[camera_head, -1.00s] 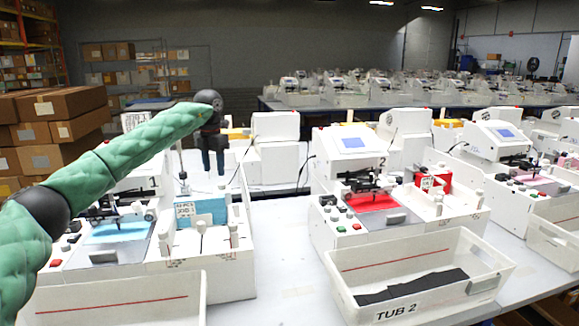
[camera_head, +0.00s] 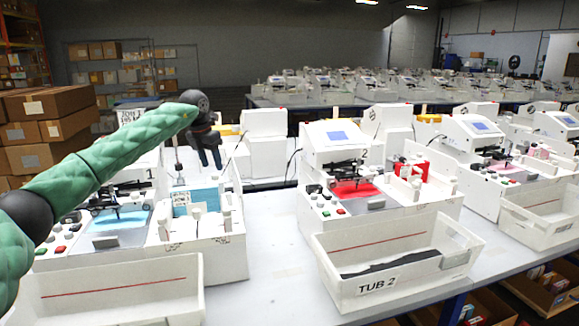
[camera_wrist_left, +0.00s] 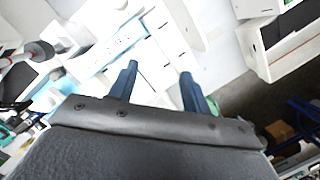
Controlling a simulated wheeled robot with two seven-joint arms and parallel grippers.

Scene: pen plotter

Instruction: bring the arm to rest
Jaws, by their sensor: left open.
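My left arm, in a green padded sleeve, reaches in from the left of the head view. Its left gripper (camera_head: 210,160) hangs in the air with fingers pointing down, above the right part of the plotter marked 1. In the left wrist view its two dark blue fingers (camera_wrist_left: 160,72) stand apart with nothing between them. My right gripper is in neither view.
Plotter 1 has a light blue sheet (camera_head: 120,224); plotter 2 has a red sheet (camera_head: 354,190). An open white tub (camera_head: 108,290) stands at front left. Tub 2 (camera_head: 395,248), holding dark material, stands front right. Bare tabletop (camera_head: 275,250) lies between. Brown boxes (camera_head: 45,105) are stacked left.

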